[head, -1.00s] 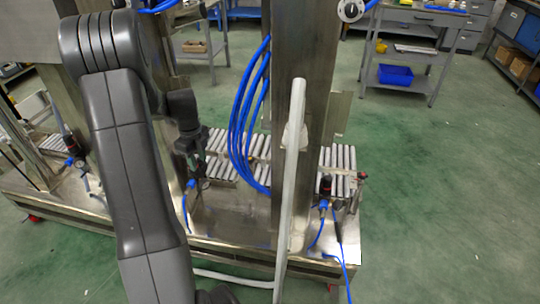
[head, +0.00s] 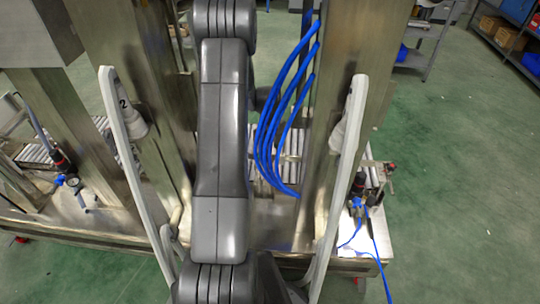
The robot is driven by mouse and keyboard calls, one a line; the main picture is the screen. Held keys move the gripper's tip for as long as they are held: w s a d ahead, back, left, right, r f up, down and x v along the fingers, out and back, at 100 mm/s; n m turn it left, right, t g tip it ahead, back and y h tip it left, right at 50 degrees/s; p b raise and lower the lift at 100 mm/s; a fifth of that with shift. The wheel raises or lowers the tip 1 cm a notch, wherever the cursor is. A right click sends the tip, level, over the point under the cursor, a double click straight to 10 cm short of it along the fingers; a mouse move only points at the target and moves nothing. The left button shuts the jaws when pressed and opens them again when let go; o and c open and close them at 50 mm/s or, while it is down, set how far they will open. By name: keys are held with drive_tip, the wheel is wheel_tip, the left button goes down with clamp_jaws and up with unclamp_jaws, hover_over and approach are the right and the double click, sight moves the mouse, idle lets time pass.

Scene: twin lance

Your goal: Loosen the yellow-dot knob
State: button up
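No yellow dot can be made out on any knob. Two pale lance-like bars stand tilted in front of the steel posts, a left one (head: 122,140) marked "2" and a right one (head: 341,170). A whitish cone-shaped part sits beside each bar, one at the left (head: 138,124) and one at the right (head: 339,134). My grey arm runs up the middle between the bars and hides what is behind it. A small dark part shows at its right edge, but my gripper's fingers are not visible.
Steel posts rise behind the bars, the right one (head: 362,60) close to my arm. Blue hoses (head: 268,140) hang between arm and post. A roller conveyor (head: 292,143) lies behind. Red-and-black fittings with blue tubes (head: 357,187) stand at the right.

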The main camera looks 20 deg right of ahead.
sight(270, 157)
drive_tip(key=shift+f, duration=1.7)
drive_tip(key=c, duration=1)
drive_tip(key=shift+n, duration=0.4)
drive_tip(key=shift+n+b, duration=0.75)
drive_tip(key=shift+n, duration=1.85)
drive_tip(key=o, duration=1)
